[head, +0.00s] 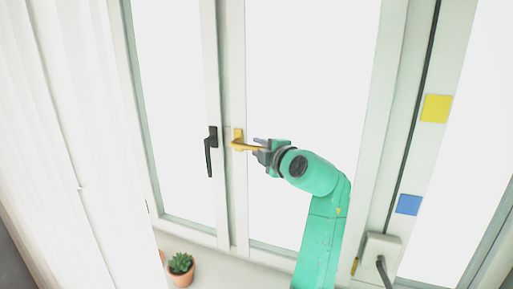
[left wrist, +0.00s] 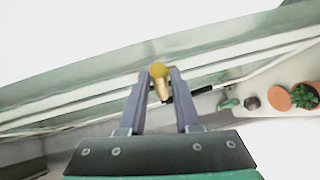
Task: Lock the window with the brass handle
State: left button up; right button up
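The brass handle (head: 248,147) is on the middle upright of the white window frame. Its plate is upright, and its lever points right, roughly level. My left gripper (head: 260,149) is at the lever's free end, with one finger above and one below it. In the left wrist view the brass handle (left wrist: 160,82) lies between the two fingertips of my left gripper (left wrist: 160,75). The fingers look apart, with a narrow gap beside the handle; whether either touches it is hard to tell. My right gripper is not in view.
A black handle (head: 211,150) hangs down on the sash just left of the brass one. A potted succulent (head: 181,268) stands on the sill below; it also shows in the left wrist view (left wrist: 304,96). Yellow (head: 436,108) and blue (head: 409,204) squares are on the right frame, above a white box (head: 378,248) with a cable.

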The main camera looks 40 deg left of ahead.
pick_arm(q)
grip_shut()
jog(key=shift+r, duration=0.1)
dwell(0.3)
dwell(0.8)
